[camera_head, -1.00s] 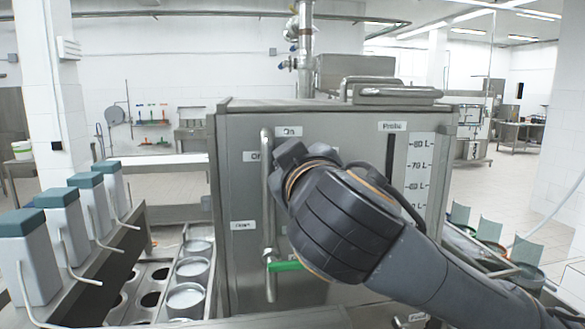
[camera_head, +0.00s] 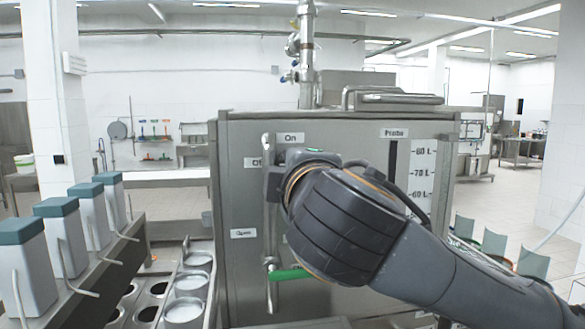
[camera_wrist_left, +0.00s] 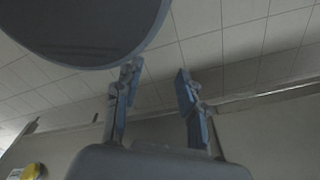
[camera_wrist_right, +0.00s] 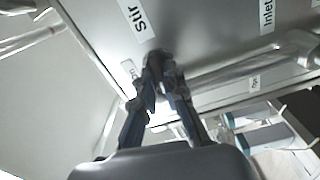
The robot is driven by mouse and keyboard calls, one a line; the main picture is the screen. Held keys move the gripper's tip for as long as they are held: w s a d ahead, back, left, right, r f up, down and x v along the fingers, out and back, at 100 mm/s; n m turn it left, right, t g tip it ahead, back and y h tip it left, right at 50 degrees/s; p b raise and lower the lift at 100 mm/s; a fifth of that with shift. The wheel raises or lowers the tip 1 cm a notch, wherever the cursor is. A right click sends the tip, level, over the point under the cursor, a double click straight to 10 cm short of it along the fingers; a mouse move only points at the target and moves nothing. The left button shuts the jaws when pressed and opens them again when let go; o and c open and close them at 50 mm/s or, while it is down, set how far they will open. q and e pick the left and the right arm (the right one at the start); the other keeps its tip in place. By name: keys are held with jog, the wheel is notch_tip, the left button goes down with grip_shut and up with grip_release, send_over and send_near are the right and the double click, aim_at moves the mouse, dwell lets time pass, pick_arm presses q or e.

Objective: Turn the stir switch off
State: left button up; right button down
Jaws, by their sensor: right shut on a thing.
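The stir switch (camera_wrist_right: 157,57) is a small dark knob on the steel tank, beside the "Stir" label (camera_wrist_right: 136,18) in the right wrist view. My right gripper (camera_wrist_right: 160,82) is shut on it, the two fingertips close together around the knob. In the head view my right wrist covers the switch. The "On" label (camera_head: 291,138) shows above the wrist, and the "Off" label (camera_head: 253,162) is partly covered at its left. My left gripper (camera_wrist_left: 155,78) is open and empty in the left wrist view, its fingers well apart below a dark round shape.
The tank (camera_head: 235,200) fills the middle of the head view. A vertical pipe with a green handle (camera_head: 290,273) runs down its front. Teal-topped dispensers (camera_head: 75,235) and a rack of cups (camera_head: 186,310) stand at the left. Teal flaps (camera_head: 494,243) stand at the right.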

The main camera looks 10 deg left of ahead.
jog(key=shift+n, duration=0.6)
jog(key=shift+f, duration=0.1)
jog(key=c, duration=1.4)
grip_release()
jog(key=shift+s, duration=0.1)
jog(key=v, duration=1.2)
